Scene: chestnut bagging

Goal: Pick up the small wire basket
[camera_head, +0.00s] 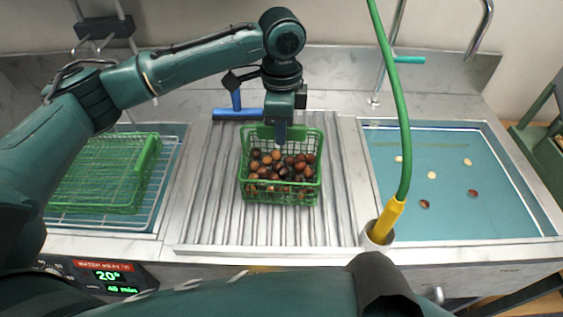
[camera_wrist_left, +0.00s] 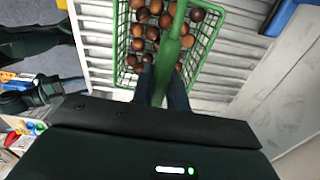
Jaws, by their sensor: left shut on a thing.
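The small green wire basket (camera_head: 281,197) holds several brown chestnuts (camera_head: 281,172). It sits on, or just over, the ribbed metal drainboard in the middle of the head view; I cannot tell if it touches. My left gripper (camera_head: 281,137) comes down from above at the basket's far side. In the left wrist view the basket (camera_wrist_left: 204,48) shows ahead of the fingers (camera_wrist_left: 165,88), which are shut on its green handle bar (camera_wrist_left: 176,25). My right gripper is not in view; a dark green arm part of mine crosses the bottom of the head view.
A larger empty green wire basket (camera_head: 107,172) lies in the left sink. The right basin (camera_head: 450,205) holds water with a few chestnuts. A blue-handled tool (camera_head: 237,113) lies behind the basket. A green hose (camera_head: 403,120) with a yellow end (camera_head: 385,220) stands to the right.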

